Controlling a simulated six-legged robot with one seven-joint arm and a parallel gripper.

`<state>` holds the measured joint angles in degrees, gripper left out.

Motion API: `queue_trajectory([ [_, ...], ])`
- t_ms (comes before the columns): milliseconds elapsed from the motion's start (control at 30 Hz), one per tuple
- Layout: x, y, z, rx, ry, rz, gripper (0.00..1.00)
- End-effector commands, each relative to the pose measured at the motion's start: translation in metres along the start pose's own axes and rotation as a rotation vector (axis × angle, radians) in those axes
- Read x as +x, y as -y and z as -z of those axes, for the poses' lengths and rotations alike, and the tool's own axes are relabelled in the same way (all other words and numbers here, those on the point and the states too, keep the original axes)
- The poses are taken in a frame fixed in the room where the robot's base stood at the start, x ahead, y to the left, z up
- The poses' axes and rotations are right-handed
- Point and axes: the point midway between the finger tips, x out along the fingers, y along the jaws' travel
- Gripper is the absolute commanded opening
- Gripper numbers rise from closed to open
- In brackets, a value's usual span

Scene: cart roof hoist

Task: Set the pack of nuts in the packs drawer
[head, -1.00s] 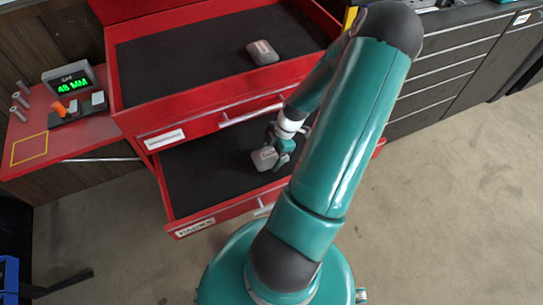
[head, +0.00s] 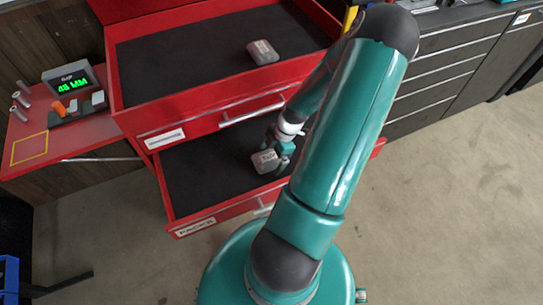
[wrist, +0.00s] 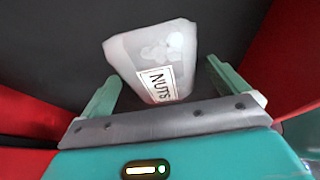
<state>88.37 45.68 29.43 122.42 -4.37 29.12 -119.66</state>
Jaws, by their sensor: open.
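The pack of nuts (wrist: 165,55), a pale pack with a NUTS label, lies on the dark liner of the packs drawer; it also shows in the head view (head: 264,161). The packs drawer (head: 197,223) is the lower red drawer, pulled open, with a PACKS label on its front. My gripper (wrist: 160,92) is open inside this drawer, its two green fingers on either side of the pack's near end. In the wrist view a gap shows between the pack and each finger. My arm hides the drawer's right part in the head view.
The upper red drawer (head: 200,117) is also open above the packs drawer and holds another grey pack (head: 262,52). A side shelf with a display reading 48 MM (head: 72,83) stands at left. Dark cabinets line the back right; floor at right is clear.

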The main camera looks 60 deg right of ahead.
Motion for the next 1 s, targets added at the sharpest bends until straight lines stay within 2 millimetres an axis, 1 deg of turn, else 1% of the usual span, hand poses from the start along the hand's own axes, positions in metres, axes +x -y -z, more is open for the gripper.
queue_trajectory([
  [167,-0.029,-0.001,-0.002,0.002,0.004,-0.005,0.99],
  [400,-0.082,-0.001,-0.001,0.001,0.005,-0.004,0.99],
  [533,-0.104,-0.001,-0.001,0.001,0.003,-0.003,0.99],
  [600,-0.111,0.000,-0.001,0.000,0.002,-0.002,0.99],
  [700,-0.117,0.000,-0.001,0.000,0.002,-0.002,0.99],
  [933,-0.119,0.000,0.001,0.000,0.002,0.001,0.99],
  [1000,-0.120,-0.001,0.005,0.007,0.013,0.007,0.99],
])
